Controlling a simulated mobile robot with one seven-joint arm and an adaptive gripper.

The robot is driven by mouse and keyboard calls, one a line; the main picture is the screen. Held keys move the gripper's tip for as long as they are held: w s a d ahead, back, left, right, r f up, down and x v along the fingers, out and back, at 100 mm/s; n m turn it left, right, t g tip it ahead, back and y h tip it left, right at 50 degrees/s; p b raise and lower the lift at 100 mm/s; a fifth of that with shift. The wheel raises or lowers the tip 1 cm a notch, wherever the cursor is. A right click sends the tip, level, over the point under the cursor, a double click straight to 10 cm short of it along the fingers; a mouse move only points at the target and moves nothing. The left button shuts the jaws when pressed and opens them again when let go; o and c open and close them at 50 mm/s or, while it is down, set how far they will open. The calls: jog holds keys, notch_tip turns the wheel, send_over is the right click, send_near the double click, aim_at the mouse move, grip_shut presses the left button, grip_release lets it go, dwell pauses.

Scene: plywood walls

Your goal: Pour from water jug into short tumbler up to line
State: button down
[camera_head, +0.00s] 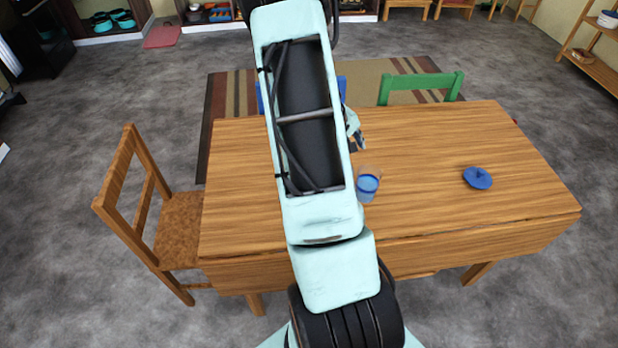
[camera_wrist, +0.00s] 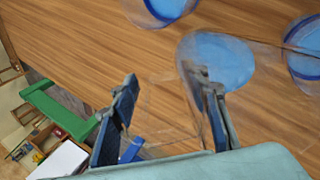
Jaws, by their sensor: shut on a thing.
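My gripper shows in the wrist view (camera_wrist: 165,80) with its two fingers apart around a clear vessel, which I take to be the water jug (camera_wrist: 165,112). Its walls are hard to make out; a pale blue disc of water (camera_wrist: 217,60) shows at its upper right. In the head view my arm hides most of my gripper and the held jug. A clear glass with blue water (camera_head: 368,184), seemingly the short tumbler, appears on the table just right of my arm. Two more blue round shapes show at the wrist view's top and right edges; I cannot tell which is which.
The wooden table (camera_head: 440,150) is mostly clear. A blue lid-like object (camera_head: 478,178) lies on its right part. A wooden chair (camera_head: 140,215) stands at the left, a green chair (camera_head: 422,84) and a blue chair (camera_head: 342,86) at the far side.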

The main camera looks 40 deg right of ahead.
jog(key=shift+d+f+y+p, duration=0.45)
jog(key=shift+d+y+p, duration=0.35)
jog(key=shift+p, duration=2.5)
jog(key=shift+d+f+y+p, duration=0.15)
jog(key=shift+f+y+p, duration=0.5)
jog(key=shift+y+p, duration=0.1)
jog(key=shift+d+f+y+b, duration=0.15)
jog(key=shift+f+y+b, duration=0.1)
jog(key=shift+f+y, duration=0.45)
jog(key=shift+d+f+y+b, duration=0.15)
jog(key=shift+f+y+b, duration=0.1)
jog(key=shift+f+y, duration=0.4)
jog(key=shift+r+p, duration=0.45)
jog(key=shift+r, duration=3.15)
jog(key=shift+r, duration=0.1)
